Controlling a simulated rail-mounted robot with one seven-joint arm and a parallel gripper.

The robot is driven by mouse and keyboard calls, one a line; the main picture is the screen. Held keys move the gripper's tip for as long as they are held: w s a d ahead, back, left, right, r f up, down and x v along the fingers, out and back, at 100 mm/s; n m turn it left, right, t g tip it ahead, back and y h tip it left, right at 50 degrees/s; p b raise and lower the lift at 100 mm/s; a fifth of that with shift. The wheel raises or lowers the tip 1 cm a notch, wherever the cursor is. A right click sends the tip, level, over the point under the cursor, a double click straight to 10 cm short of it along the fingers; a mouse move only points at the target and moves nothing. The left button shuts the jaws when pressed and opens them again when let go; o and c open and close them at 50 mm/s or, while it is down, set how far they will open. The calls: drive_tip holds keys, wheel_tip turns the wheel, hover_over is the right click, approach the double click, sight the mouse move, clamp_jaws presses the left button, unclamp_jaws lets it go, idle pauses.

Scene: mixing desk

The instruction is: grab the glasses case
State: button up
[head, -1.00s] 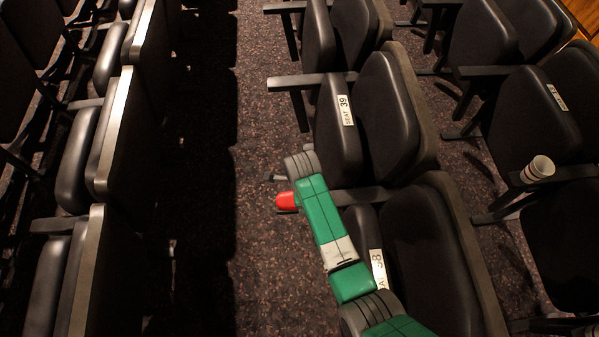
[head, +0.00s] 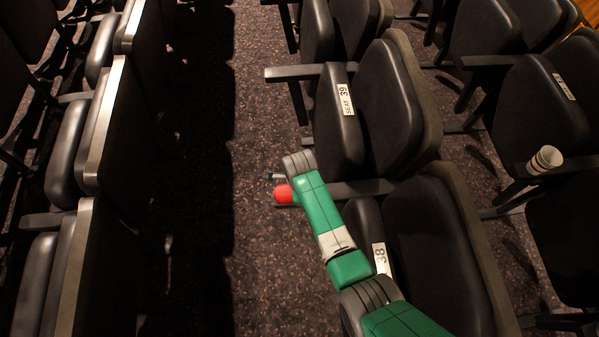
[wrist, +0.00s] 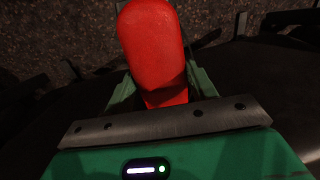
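The red glasses case (head: 284,194) is at the end of my green and grey arm in the head view, over the aisle carpet. In the wrist view the case (wrist: 152,45) is a rounded red shape sticking out beyond my gripper (wrist: 160,92). Its near end sits between the two green fingers, one on each side. My gripper is shut on it. In the head view the fingers are mostly hidden by the arm's grey end, and the case appears clear of the floor.
Black folding seats stand right of the aisle, including seat 39 (head: 383,108) and seat 38 (head: 425,255). An armrest (head: 352,190) lies close to my arm. More seats (head: 120,140) line the left. A striped cup (head: 545,159) stands farther right. The aisle carpet (head: 205,235) is clear.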

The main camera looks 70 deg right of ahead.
drive_tip(key=c, duration=0.3)
drive_tip(key=shift+r, duration=0.3)
wheel_tip(320, 180, up, 4)
drive_tip(key=p, duration=0.2)
drive_tip(key=shift+f+p, duration=0.25)
drive_tip(key=shift+p, duration=0.05)
drive_tip(key=s+a+p, duration=0.5)
drive_tip(key=s+a, duration=0.3)
drive_tip(key=a, duration=0.5)
drive_tip(key=shift+s+a+r+p, duration=0.25)
drive_tip(key=shift+a+r+p, duration=0.1)
drive_tip(key=shift+r, duration=0.1)
